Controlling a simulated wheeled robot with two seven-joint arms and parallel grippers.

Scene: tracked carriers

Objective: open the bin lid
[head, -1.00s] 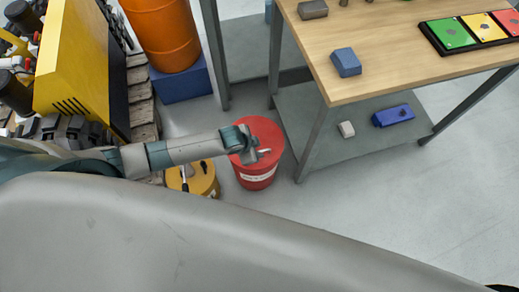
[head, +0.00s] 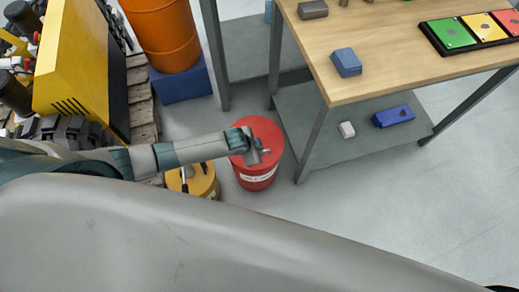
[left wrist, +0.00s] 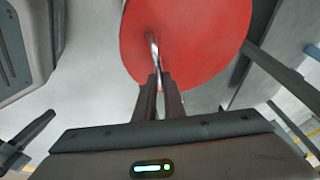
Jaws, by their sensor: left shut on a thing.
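The red round bin (head: 257,178) stands on the floor left of the workbench, with a white label on its front. Its flat red lid (head: 270,135) covers the top; I see no gap at the rim. My left gripper (head: 262,151) is over the lid, reaching in from the left. In the left wrist view the lid (left wrist: 205,35) fills the upper middle, and the left gripper (left wrist: 158,80) is shut on the thin metal lid handle (left wrist: 153,48). The fingers hide part of the handle. My right gripper is not in view.
A yellow bucket (head: 205,185) with tools stands close left of the bin. The wooden workbench (head: 400,60) has a leg and lower shelf just right of it. An orange drum (head: 168,40) on a blue block is behind. The floor at right is clear.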

